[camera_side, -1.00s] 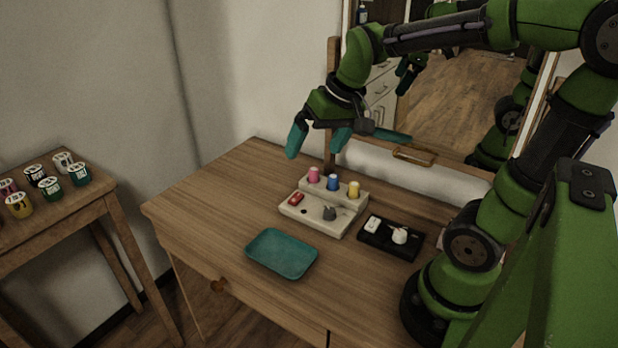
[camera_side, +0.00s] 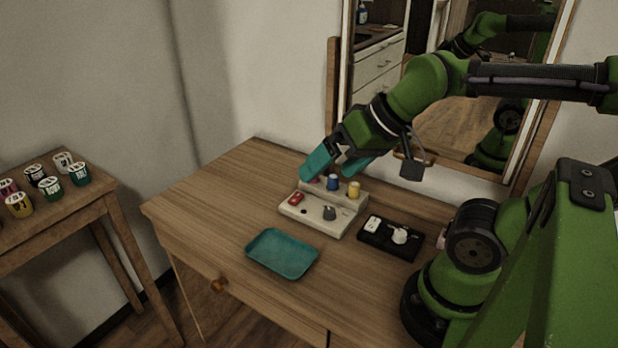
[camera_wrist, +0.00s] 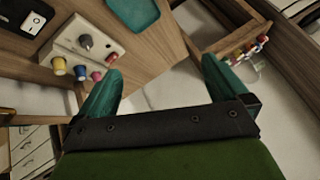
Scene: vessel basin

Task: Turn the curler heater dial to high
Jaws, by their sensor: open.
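The curler heater (camera_side: 315,222) is a cream box on the wooden table, with a red switch (camera_side: 296,199) and a grey dial (camera_side: 329,213) on its front part. Pink, blue (camera_side: 333,182) and yellow (camera_side: 353,189) curlers stand along its raised back; the pink one is mostly hidden by a finger in the side view. In the wrist view the dial (camera_wrist: 85,42) and red switch (camera_wrist: 111,58) show at upper left. My gripper (camera_side: 338,172) is open and empty, with teal fingers above the back of the heater, apart from the dial. The dial's setting is too small to read.
A black panel (camera_side: 376,250) with a white switch and white knob sits right of the heater. A teal tray (camera_side: 282,273) lies in front. A mirror stands behind. A side table (camera_side: 50,215) at left holds several small cups. The table's left part is clear.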

